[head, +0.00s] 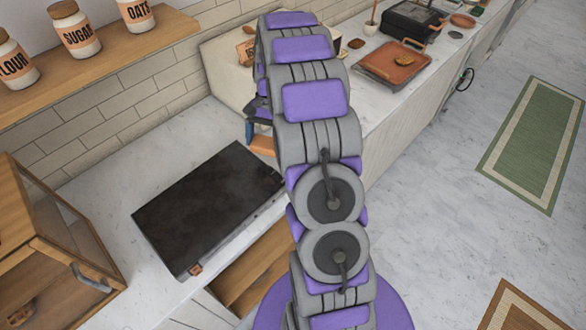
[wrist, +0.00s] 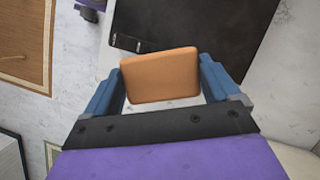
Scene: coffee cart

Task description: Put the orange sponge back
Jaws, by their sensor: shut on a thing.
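The orange sponge (wrist: 160,76) is a rounded block held between the two blue fingers of my gripper (wrist: 164,82) in the wrist view. My gripper is shut on it. In the head view the sponge (head: 262,145) shows partly beside my arm, near the right end of the dark slab, with the gripper (head: 254,138) largely hidden behind the arm. In the wrist view the sponge overlaps the edge of the dark slab. I cannot tell its exact height above the counter.
A dark slab (head: 205,208) lies on the pale counter (head: 110,175). A wooden glass-fronted case (head: 60,240) stands at the left. Jars stand on a shelf (head: 95,62). A terracotta tray (head: 392,62) and a black appliance (head: 412,22) are at the back right.

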